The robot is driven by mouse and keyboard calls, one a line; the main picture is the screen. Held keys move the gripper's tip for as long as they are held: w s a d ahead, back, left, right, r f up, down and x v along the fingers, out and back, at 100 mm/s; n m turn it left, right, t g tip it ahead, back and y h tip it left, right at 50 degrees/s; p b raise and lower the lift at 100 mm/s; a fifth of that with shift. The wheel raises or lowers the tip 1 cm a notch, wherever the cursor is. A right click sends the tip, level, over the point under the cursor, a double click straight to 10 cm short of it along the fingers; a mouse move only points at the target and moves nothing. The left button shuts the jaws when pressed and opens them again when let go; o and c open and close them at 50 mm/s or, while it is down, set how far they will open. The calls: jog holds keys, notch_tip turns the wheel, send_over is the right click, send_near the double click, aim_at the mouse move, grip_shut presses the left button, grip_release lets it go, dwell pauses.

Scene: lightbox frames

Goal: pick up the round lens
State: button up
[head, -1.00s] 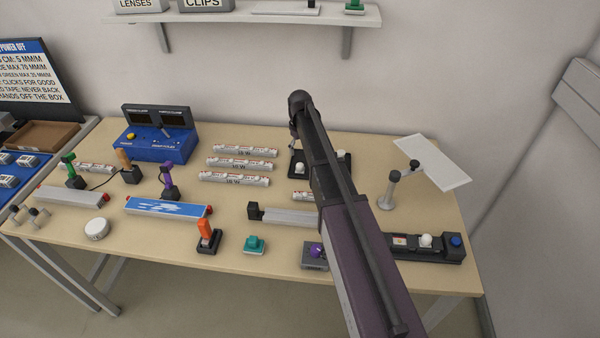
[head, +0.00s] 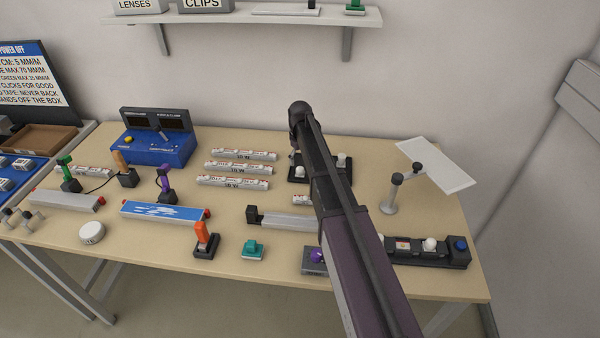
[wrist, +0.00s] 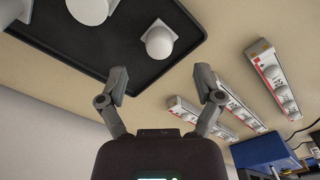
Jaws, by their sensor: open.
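I cannot tell for sure which thing is the round lens. Two white rounded pieces lie on a black tray; one (wrist: 158,42) sits on a pale base in front of my gripper in the wrist view, and a larger one (wrist: 90,8) is cut by the top edge. In the head view they show as small white spots (head: 299,172) and (head: 341,159) beside my arm. My gripper (wrist: 163,84) is open and empty, its fingers apart near the tray's edge. A white round disc (head: 92,231) lies far left on the table.
The black tray (wrist: 90,50) has a raised rim. Several white labelled bars (head: 238,168) lie left of it. A tilted white panel on a stand (head: 436,165) is to the right. A blue box (head: 155,145) stands at the back left.

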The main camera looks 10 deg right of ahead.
aim_at(300, 167)
jog(key=shift+f+b, duration=2.5)
jog(key=shift+f, duration=0.1)
jog(key=c, duration=1)
